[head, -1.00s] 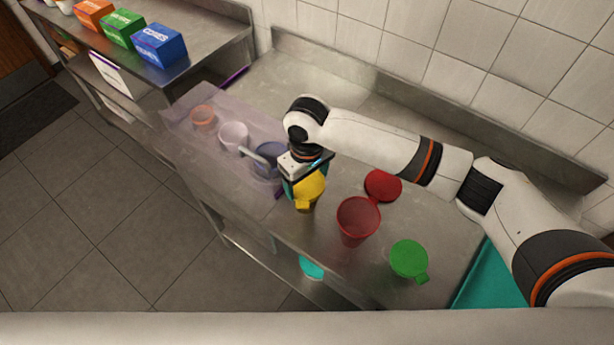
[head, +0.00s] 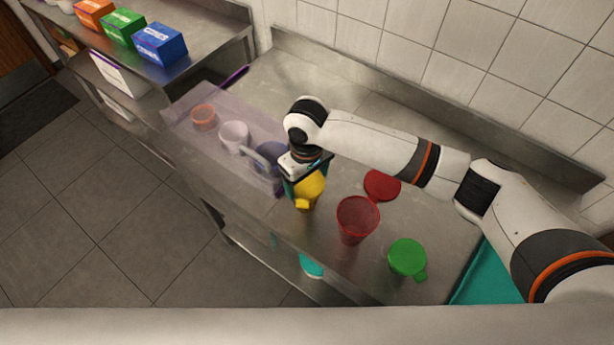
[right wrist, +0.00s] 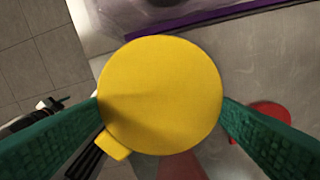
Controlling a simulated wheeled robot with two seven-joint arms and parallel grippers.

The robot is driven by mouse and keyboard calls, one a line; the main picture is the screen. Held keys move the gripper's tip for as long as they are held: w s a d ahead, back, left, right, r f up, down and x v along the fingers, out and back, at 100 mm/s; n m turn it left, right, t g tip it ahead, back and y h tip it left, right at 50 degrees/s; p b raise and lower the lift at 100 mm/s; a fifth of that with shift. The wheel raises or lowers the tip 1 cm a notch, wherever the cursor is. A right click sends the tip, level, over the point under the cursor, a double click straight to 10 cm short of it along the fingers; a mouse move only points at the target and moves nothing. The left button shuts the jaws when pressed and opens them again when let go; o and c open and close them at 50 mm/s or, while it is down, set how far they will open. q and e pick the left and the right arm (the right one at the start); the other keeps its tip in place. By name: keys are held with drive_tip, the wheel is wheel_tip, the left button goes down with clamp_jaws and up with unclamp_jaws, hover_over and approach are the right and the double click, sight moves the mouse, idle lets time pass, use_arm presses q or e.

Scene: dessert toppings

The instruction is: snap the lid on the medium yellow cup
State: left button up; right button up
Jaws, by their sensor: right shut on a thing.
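My right gripper (head: 305,180) is shut on the yellow lid (head: 312,186), a round disc with a small tab. In the right wrist view the lid (right wrist: 160,95) lies flat between the two green fingers (right wrist: 252,130) and fills the middle. The medium yellow cup is mostly hidden under the lid and gripper; a small brownish-yellow patch shows just below the tab in the head view. I cannot tell whether the lid is seated on the rim.
An open red cup (head: 355,220) stands close to the right, with a red lid (head: 382,185) behind it. A green lid (head: 407,256) is near the front edge. A clear panel (head: 185,100) covers orange (head: 204,117) and white (head: 233,136) containers at left.

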drive_tip(key=shift+f+p, duration=0.25)
drive_tip(key=shift+p, duration=0.1)
idle(0.4)
drive_tip(key=o, duration=0.9)
drive_tip(key=shift+r, duration=0.1)
wheel_tip(320, 180, up, 4)
drive_tip(key=p, duration=0.5)
drive_tip(key=shift+r, duration=0.95)
